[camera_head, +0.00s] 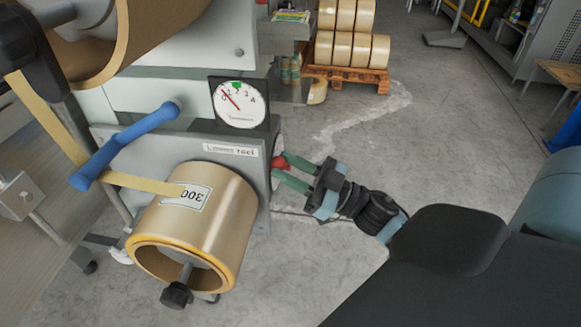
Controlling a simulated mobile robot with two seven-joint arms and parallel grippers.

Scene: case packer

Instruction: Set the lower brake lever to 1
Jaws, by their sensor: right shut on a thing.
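The lower brake lever shows only as a red knob (279,162) at the right side of the grey machine housing, just right of the label plate. My right gripper (285,169) reaches in from the right with its two green fingers shut on the red knob. The fingers hide part of the knob, and the lever's shaft and any scale are hidden. A round white dial (239,103) with a red needle sits above the label plate. Its needle points to the upper left, and there is a green mark at its top. My left gripper is not in view.
A large tape roll (215,222) marked 300 sits on the machine's front, with tape running over a blue roller bar (125,145). Another roll (120,45) is at upper left. Stacked rolls stand on a wooden pallet (345,78) behind. Floor beside the machine is clear.

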